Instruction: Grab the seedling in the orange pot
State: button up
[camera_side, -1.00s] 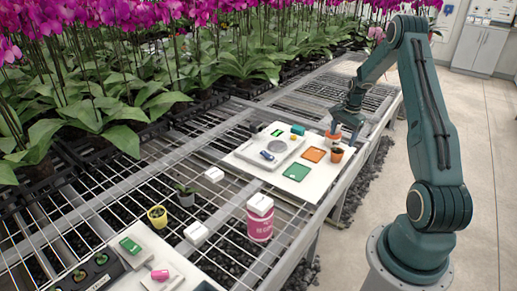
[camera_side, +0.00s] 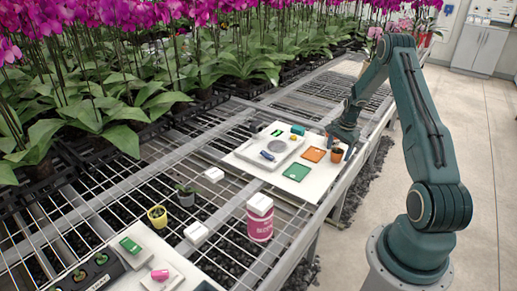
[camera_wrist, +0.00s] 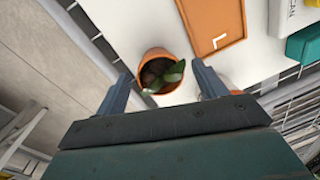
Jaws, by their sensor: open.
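An orange pot (camera_side: 336,156) with a small green seedling (camera_side: 337,145) stands upright at the right edge of the white board (camera_side: 262,169). In the wrist view the orange pot (camera_wrist: 152,62) and its seedling (camera_wrist: 172,74) sit just ahead of the space between the fingers. My gripper (camera_wrist: 163,86) is open and empty, its fingers apart on either side of that view. In the side view my gripper (camera_side: 343,138) is low, just behind and above the pot. Whether a finger touches the pot I cannot tell.
An orange square (camera_side: 314,154) and a green square (camera_side: 296,172) lie left of the pot. Part of another orange item (camera_wrist: 230,85) shows behind the right finger. A yellow pot (camera_side: 157,218), a grey pot (camera_side: 186,199) and a pink bucket (camera_side: 260,227) stand on the mesh bench.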

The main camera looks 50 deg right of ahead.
aim_at(338, 153)
jog(key=shift+f, duration=0.35)
jog(key=c, duration=1.1)
jog(key=shift+o, duration=0.2)
notch_tip(338, 153, up, 20)
dwell(0.7)
